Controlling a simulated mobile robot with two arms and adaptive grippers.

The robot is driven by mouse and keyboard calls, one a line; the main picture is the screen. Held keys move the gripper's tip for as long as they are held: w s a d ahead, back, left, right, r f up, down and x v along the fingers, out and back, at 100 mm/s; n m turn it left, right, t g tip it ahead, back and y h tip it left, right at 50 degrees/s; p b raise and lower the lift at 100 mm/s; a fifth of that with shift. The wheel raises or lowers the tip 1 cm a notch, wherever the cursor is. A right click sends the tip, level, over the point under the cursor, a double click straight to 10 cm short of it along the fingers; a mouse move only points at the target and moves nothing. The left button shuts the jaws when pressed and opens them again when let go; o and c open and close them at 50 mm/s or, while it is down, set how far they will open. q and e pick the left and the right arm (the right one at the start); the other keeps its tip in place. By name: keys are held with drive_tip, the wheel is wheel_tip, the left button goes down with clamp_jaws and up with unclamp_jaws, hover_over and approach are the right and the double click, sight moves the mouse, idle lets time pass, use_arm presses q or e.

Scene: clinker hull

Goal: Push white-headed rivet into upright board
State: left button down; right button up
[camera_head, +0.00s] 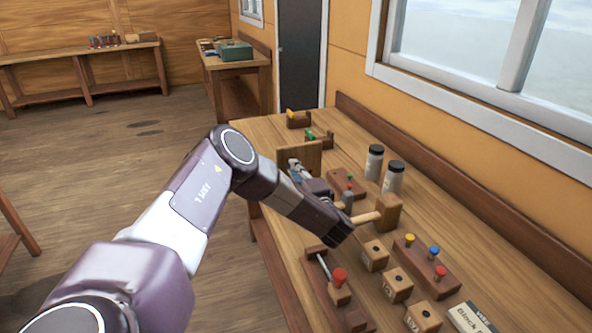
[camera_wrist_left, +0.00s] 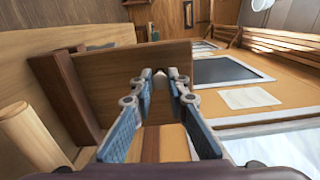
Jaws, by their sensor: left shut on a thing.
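The upright board (camera_head: 311,154) stands on the workbench beyond my left gripper (camera_head: 294,166). It fills the middle of the left wrist view (camera_wrist_left: 110,88). My left gripper, also in the left wrist view (camera_wrist_left: 160,78), is shut on a small pale piece, the white-headed rivet (camera_wrist_left: 160,84), at its fingertips against the board's face. The fingers hide most of the rivet, so I cannot tell how deep it sits in the board. The rivet cannot be made out in the head view. My right gripper is not in view.
A mallet (camera_head: 364,218) lies by a wooden block (camera_head: 388,212) near my left wrist. A rack with coloured-headed pegs (camera_head: 425,268), holed blocks (camera_head: 397,285) and a red-knobbed fixture (camera_head: 339,277) stand nearer. Two jars (camera_head: 393,177) stand at the right.

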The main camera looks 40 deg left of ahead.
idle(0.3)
use_arm(q)
drive_tip(key=shift+w+a, duration=0.3)
drive_tip(key=shift+a, duration=0.25)
drive_tip(key=c, duration=1.8)
unclamp_jaws()
drive_tip(key=p+v, duration=0.6)
drive_tip(key=v, duration=0.2)
